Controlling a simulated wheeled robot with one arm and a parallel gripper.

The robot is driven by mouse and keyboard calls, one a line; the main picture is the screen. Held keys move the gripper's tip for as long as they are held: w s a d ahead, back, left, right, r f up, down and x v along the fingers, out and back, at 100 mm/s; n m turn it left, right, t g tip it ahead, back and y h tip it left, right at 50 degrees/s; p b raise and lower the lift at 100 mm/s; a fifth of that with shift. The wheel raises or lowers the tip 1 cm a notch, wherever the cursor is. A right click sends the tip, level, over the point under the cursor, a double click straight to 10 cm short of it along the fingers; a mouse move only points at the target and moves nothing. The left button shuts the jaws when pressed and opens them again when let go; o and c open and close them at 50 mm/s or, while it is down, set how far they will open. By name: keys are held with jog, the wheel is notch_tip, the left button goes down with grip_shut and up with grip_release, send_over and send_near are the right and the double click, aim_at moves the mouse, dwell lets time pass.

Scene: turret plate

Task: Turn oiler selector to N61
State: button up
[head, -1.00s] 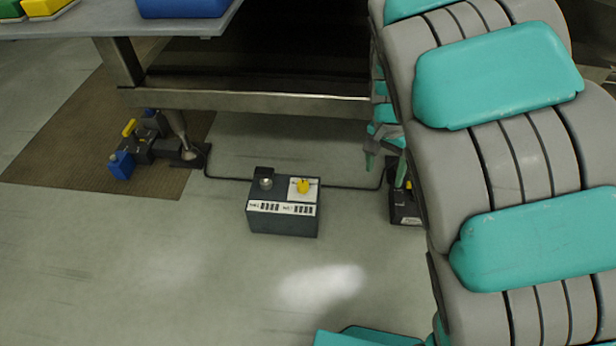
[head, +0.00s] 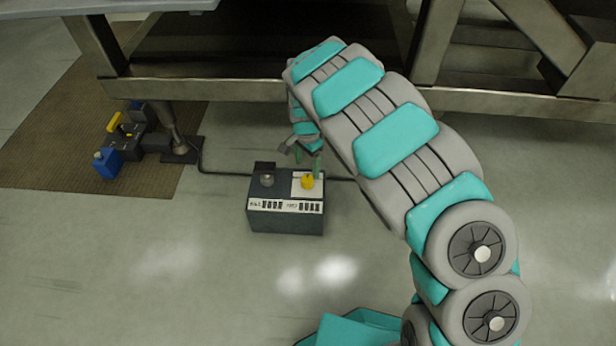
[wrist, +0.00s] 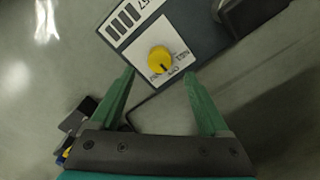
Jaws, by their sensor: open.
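The oiler selector is a yellow knob (head: 307,181) on a white label plate on top of a dark control box (head: 285,222). In the wrist view the knob (wrist: 160,60) shows a dark pointer mark on its lower part, with small lettering around its lower right that I cannot read surely. My gripper (head: 309,168) is just behind and above the knob in the head view. In the wrist view its green fingers (wrist: 161,78) are open and empty, with the knob showing just beyond and between the tips. I cannot tell any contact.
A cable (head: 228,173) runs behind the box along the floor. A metal frame beam (head: 200,91) stands behind. A blue block (head: 107,163) and dark parts lie left. The floor in front is clear.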

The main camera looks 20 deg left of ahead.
aim_at(308, 179)
notch_tip(308, 179, down, 7)
jog(key=shift+r+b, duration=0.1)
jog(key=shift+b, duration=0.2)
grip_shut()
dwell(0.6)
